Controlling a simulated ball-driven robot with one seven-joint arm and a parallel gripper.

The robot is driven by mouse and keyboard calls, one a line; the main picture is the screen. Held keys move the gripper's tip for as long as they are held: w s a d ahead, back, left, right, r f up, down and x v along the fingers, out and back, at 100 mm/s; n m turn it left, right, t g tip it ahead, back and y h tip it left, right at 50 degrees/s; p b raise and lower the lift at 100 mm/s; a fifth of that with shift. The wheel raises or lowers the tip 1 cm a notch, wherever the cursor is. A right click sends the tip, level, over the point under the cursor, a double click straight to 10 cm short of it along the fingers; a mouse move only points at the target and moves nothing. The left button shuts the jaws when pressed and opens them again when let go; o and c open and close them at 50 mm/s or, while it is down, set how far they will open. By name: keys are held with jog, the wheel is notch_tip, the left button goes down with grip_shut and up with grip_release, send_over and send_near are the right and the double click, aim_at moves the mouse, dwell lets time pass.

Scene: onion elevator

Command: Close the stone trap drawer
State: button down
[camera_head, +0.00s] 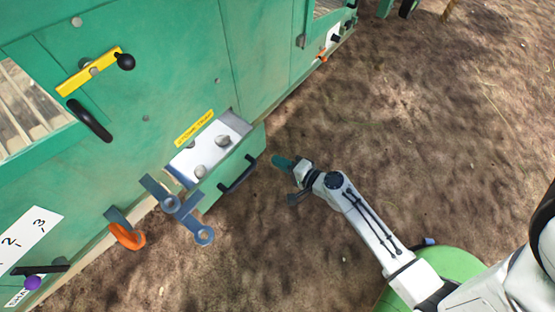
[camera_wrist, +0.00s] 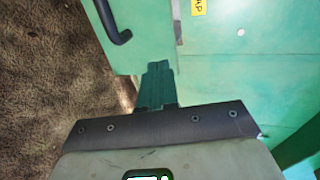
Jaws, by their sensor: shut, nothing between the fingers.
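The stone trap drawer (camera_head: 236,166) sticks out of the green machine wall, with a few grey stones in its metal tray and a black handle (camera_head: 238,176) on its green front. A yellow label (camera_head: 194,127) is on the wall above it. My gripper (camera_head: 281,162) is shut and empty, a little to the right of the drawer front in the head view. In the wrist view the shut green fingers (camera_wrist: 157,85) point towards green panels. The black handle (camera_wrist: 113,22) shows at the upper left there, and part of the yellow label (camera_wrist: 199,6) at the top. Whether the fingertips touch anything is unclear.
A blue-grey wrench-shaped lever (camera_head: 181,208) stands at the drawer's left side. An orange-handled part (camera_head: 127,236) is further left. A yellow bar with a black knob (camera_head: 95,70) and a dark handle (camera_head: 90,120) are on the wall. Brown ground (camera_head: 400,120) to the right is clear.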

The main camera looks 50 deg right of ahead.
jog(key=b, duration=0.1)
send_near(246, 143)
jog(key=x, duration=0.5)
jog(key=shift+w, duration=0.75)
